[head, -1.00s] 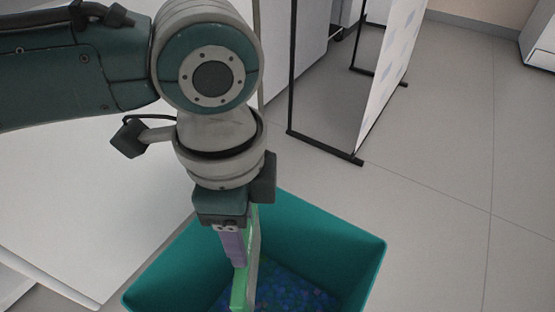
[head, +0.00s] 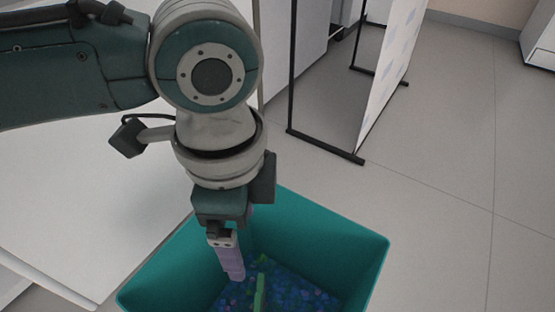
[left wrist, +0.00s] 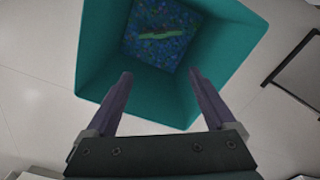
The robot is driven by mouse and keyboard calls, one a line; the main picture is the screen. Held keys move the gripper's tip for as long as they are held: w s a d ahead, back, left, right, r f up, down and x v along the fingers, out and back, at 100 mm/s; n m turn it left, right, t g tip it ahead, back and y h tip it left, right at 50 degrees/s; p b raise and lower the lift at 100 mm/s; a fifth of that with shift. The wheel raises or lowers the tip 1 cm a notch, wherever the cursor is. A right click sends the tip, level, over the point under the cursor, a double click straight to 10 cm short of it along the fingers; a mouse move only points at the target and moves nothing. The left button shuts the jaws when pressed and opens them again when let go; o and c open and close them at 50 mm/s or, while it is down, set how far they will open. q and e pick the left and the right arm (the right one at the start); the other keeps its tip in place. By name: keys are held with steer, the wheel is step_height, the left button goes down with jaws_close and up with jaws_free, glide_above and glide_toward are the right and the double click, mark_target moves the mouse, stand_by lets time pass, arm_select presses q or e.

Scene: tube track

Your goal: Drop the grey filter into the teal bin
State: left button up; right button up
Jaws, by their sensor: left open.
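The teal bin (head: 320,226) stands open below my left arm, with a mottled blue layer at its bottom. A thin green piece (head: 260,290) is inside the bin, below and apart from my left gripper. It also shows in the left wrist view (left wrist: 160,35), lying across the blue bottom. It looks green, and I see no clearly grey filter. My left gripper (head: 235,274) points down into the bin's opening. Its purple fingers are spread and empty, as the left wrist view (left wrist: 160,76) shows. My right gripper is not in view.
A white surface (head: 70,200) lies on the left, close to the bin's left side. A white panel in a black frame (head: 393,75) stands on the floor behind the bin. The floor (head: 450,200) to the right is clear.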

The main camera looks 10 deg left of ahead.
arm_select(q)
step_height(320, 180, up, 10)
steer(key=p, duration=0.6)
